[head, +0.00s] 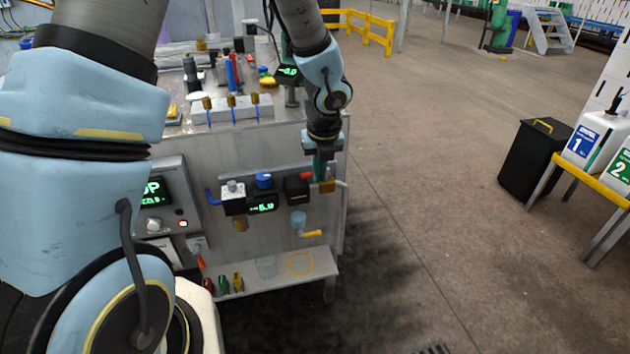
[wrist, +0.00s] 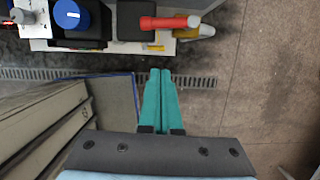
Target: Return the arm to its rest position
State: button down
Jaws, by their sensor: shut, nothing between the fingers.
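My gripper (head: 322,168) hangs from my bent arm in the head view, pointing down near the right end of the workbench panel. Its teal fingers also show in the wrist view (wrist: 160,90), closed together with nothing between them. In the wrist view a red handle (wrist: 170,22) and a blue knob (wrist: 70,14) lie ahead of the fingertips, apart from them in the picture. In the head view the gripper overlaps the area by the red handle (head: 306,176); I cannot tell the exact gap.
The workbench (head: 270,140) carries valves, bottles and a green display. Its lower shelf (head: 285,272) has a yellow ring and small bottles. Open floor (head: 430,180) lies to the right. A black bin (head: 535,160) and a yellow-edged stand with white containers (head: 595,135) are farther right.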

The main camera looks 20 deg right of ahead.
jog(key=v, duration=0.5)
jog(key=s+a+r+m, duration=0.1)
jog(key=a+r+m, duration=0.1)
jog(key=a+m, duration=1.3)
jog(key=s+a+r+m+g, duration=0.1)
jog(key=a+r+m, duration=0.2)
jog(key=a+m, duration=1.2)
jog(key=m, duration=0.5)
jog(key=shift+s+a, duration=0.15)
jog(key=shift+s, duration=0.2)
